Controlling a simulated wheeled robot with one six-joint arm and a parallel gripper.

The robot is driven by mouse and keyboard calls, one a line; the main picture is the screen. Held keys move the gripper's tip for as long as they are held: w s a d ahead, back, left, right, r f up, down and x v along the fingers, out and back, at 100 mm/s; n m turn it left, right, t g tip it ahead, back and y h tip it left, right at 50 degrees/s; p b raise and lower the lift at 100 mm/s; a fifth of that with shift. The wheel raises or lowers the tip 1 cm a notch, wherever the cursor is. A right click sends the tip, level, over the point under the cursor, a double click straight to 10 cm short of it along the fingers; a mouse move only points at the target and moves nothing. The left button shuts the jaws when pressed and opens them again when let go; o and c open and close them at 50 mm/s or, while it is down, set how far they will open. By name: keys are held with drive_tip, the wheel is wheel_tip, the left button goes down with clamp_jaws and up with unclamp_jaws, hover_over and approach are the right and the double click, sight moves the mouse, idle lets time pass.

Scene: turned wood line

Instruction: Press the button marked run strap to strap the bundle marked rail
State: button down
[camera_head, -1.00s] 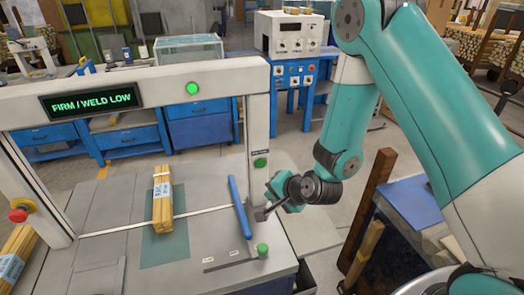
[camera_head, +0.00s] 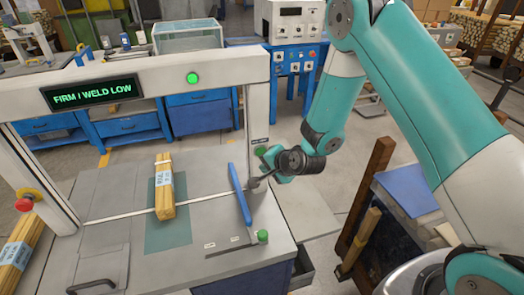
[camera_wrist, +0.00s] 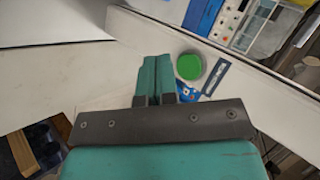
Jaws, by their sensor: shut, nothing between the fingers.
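A bundle of wood strips (camera_head: 165,200) with a pale label lies on the strapping machine's table, across a white strap. Its label text is too small to read surely. A green button (camera_head: 260,150) sits on the machine's right post, and a green button also shows in the wrist view (camera_wrist: 189,66) beside a blue label that I cannot read. My gripper (camera_head: 268,158) is at the post, close to that button. In the wrist view my shut, empty fingers (camera_wrist: 151,66) are just left of the button; contact cannot be told.
The machine's display (camera_head: 94,93) reads "FIRM / WELD LOW", with a green lamp (camera_head: 193,78) lit beside it. Another green button (camera_head: 262,236) is at the table's front right. A red stop button (camera_head: 24,204) is at left.

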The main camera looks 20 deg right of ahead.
drive_tip(key=shift+w, duration=1.3)
drive_tip(key=shift+w, duration=0.1)
idle(1.0)
drive_tip(key=shift+w, duration=0.3)
drive_tip(key=shift+w+b, duration=0.4)
idle(0.6)
drive_tip(key=shift+s, duration=0.8)
drive_tip(key=s, duration=0.5)
drive_tip(key=shift+b, duration=0.35)
